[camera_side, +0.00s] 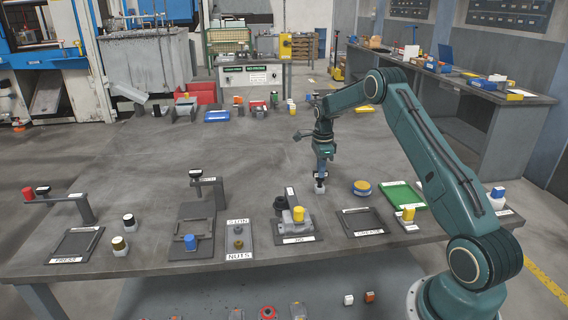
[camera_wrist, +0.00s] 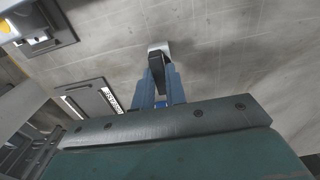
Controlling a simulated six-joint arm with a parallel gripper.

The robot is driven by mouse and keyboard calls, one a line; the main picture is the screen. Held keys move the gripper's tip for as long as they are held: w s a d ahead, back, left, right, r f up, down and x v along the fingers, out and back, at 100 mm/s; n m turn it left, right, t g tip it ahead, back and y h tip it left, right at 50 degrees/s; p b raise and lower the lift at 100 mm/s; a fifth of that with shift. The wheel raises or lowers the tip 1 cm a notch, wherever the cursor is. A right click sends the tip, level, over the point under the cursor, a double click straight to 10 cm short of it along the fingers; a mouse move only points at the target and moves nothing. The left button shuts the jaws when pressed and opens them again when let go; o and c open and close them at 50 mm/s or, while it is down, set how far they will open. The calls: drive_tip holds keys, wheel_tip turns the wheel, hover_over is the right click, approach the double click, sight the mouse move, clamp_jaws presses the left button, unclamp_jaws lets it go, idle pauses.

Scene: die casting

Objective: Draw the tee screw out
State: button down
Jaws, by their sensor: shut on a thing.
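My gripper (camera_side: 320,178) is upright over the back middle of the bench. In the wrist view its two blue fingers (camera_wrist: 160,88) are shut on a dark piece (camera_wrist: 157,66) with a light grey block (camera_wrist: 159,47) at its far end. In the side view the pale block (camera_side: 320,189) shows just under the fingertips; I cannot tell whether it touches the bench. I cannot make out which piece is the tee screw. The labelled jig (camera_side: 298,226), with a yellow-topped part (camera_side: 298,213) on it, stands in front of my gripper, to its left.
A nuts tray (camera_side: 239,255) lies left of the jig. A flat dark tray (camera_side: 362,222), a yellow-and-blue round item (camera_side: 362,187) and a green tray (camera_side: 404,196) lie to the right. A press-labelled tray (camera_side: 75,244) is far left.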

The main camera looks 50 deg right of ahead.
drive_tip(key=shift+r, duration=0.7)
drive_tip(key=shift+r, duration=0.1)
